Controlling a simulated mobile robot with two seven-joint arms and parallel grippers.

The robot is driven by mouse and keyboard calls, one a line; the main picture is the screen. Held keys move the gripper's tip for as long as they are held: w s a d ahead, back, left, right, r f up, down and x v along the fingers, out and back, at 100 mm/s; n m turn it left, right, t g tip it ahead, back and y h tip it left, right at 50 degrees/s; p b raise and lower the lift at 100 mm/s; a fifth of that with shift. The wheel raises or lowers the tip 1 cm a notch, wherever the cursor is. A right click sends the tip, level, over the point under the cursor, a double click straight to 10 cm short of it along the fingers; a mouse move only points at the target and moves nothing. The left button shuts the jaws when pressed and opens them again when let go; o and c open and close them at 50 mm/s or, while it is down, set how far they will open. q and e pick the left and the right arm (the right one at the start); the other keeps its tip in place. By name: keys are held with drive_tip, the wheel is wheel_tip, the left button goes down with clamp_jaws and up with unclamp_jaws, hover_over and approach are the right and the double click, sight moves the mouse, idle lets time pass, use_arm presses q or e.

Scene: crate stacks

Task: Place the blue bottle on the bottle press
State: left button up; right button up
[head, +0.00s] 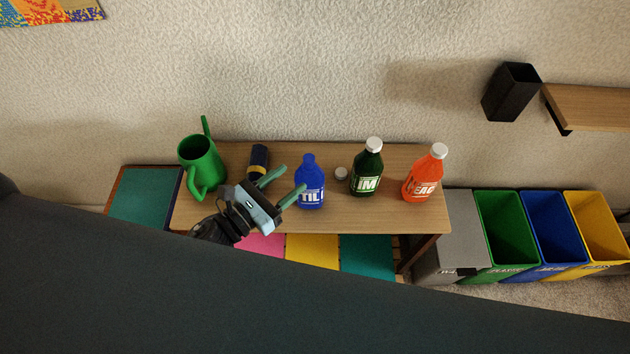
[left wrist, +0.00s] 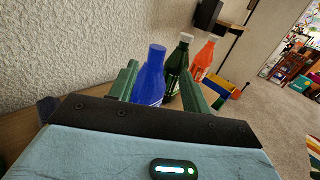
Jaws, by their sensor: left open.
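The blue bottle (head: 309,186) stands upright on the wooden table, with white lettering on its front and no white cap on it. My left gripper (head: 292,181) is open and empty, just left of the bottle, its fingers pointing toward it. In the left wrist view the blue bottle (left wrist: 153,75) shows between the two green fingers, ahead of them; I cannot tell whether either finger touches it. I cannot make out for sure which thing is the bottle press. My right gripper is not in view.
A white cap (head: 341,173), a green bottle (head: 367,168) and an orange bottle (head: 423,175) are to the right. A green watering can (head: 201,163) and a dark blue-yellow object (head: 259,161) are left. A black holder (head: 511,92) is on the wall; bins (head: 505,230) stand right.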

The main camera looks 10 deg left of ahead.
sight(305, 164)
use_arm(q)
drive_tip(key=shift+x, duration=1.3)
drive_tip(key=shift+w+d+r+p, duration=0.1)
drive_tip(key=shift+w+d+p, duration=0.05)
drive_tip(key=shift+w+p, duration=0.2)
drive_tip(key=x, duration=0.3)
drive_tip(key=shift+w+p, duration=0.25)
drive_tip(key=shift+p, duration=0.05)
drive_tip(key=shift+w+d, duration=0.2)
drive_tip(key=shift+w, duration=0.2)
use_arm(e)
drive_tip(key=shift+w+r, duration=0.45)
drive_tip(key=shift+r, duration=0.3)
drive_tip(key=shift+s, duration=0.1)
use_arm(q)
drive_tip(key=c, duration=0.8)
